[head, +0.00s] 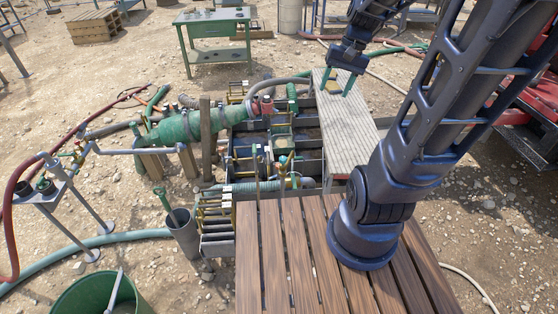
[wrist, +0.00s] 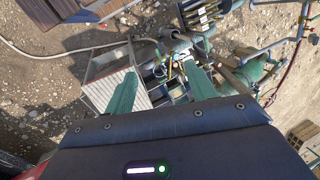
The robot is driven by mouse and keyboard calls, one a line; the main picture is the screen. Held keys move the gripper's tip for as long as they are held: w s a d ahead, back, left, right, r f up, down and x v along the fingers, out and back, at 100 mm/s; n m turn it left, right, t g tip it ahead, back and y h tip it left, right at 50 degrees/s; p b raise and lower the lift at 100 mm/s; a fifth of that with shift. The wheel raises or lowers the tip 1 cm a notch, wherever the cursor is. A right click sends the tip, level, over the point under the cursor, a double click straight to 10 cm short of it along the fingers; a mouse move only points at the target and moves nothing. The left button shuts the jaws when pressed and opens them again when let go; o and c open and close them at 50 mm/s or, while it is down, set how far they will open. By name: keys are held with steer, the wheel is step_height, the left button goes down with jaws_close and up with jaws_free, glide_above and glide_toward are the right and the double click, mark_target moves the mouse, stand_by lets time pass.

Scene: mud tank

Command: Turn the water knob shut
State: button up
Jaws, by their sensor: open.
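My gripper (head: 337,87) is at the upper right of the head view, its two green fingers apart and empty, over the far part of a pale plank walkway. In the wrist view my gripper (wrist: 160,70) has its open fingers toward the pipework. A small valve fitting with a coloured top (head: 283,161) stands at the near side of the tank (head: 268,170), left of and nearer than my gripper. Another small red fitting (head: 78,144) sits on a pipe stand at the left. I cannot tell which is the water knob. Nothing visibly touches the fingers.
The pale walkway (head: 345,135) lies along the tank's right side. A large green pipe (head: 185,127) and wooden posts crowd its left. A brown slatted deck (head: 285,250) is in front. A green workbench (head: 215,35) stands behind. Bare ground lies around.

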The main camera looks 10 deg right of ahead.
mark_target(283, 160)
steer(key=w+a+f+m+g+y, duration=0.2)
steer(key=w+f+m+y, duration=0.15)
steer(key=w+f, duration=0.5)
steer(key=w+a+f+m+g+y, duration=0.25)
steer(key=w+f+y, duration=0.25)
steer(key=f, duration=0.6)
steer(key=w+f+m+t+y, duration=0.25)
steer(key=f+m, duration=0.25)
steer(key=f, duration=0.8)
steer(key=w+f+m+t+y, duration=0.15)
steer(key=f+m+y, duration=0.3)
steer(key=f, duration=0.85)
steer(key=shift+t+h, duration=0.25)
steer(key=shift+t, duration=0.2)
steer(key=a, duration=1)
steer(key=shift+s+a, duration=0.2)
steer(key=shift+a, duration=0.15)
steer(key=c, duration=1)
